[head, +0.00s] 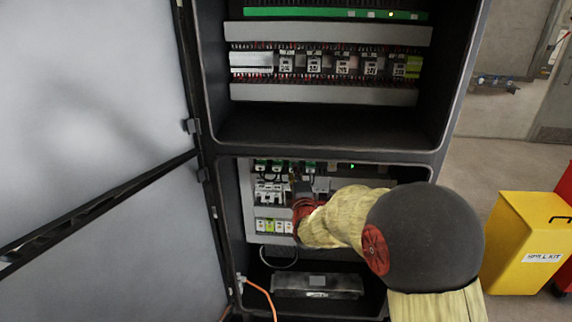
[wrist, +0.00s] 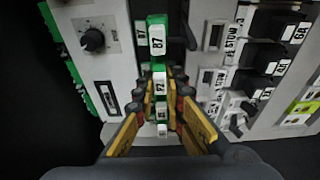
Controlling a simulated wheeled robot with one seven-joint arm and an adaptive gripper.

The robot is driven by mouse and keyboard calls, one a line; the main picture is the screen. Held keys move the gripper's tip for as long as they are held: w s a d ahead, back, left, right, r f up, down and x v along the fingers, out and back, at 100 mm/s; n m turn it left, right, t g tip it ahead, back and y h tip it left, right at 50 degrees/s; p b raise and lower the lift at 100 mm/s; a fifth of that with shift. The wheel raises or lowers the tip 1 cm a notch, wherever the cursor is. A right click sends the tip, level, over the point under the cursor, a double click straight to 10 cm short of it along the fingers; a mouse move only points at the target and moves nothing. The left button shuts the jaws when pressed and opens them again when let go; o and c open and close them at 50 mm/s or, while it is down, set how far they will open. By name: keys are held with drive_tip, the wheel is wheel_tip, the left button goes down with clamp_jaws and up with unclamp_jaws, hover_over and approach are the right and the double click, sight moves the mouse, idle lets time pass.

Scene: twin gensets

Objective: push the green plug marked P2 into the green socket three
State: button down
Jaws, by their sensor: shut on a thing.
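My gripper (wrist: 160,92) is shut on the green plug (wrist: 159,77), whose white label seems to read P2, in the middle of the wrist view. Its yellow-sided fingers stand on both sides of the plug. A green block with a white label (wrist: 157,38) lies straight beyond the plug; whether it is socket three I cannot tell. Plug and block look in line and very close; I cannot tell whether they touch. In the head view my arm reaches into the lower cabinet compartment, and its wrist hides the plug.
A panel with a black knob (wrist: 92,39) is left of the plug, and black switch blocks (wrist: 265,57) are on the right. The open cabinet door (head: 95,100) stands left. An orange cable (head: 262,292) hangs at the lower edge. A yellow bin (head: 522,240) stands right.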

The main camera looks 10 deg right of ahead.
drive_tip(key=shift+w, duration=0.15)
drive_tip(key=c, duration=1.8)
unclamp_jaws()
drive_tip(key=shift+o, duration=0.2)
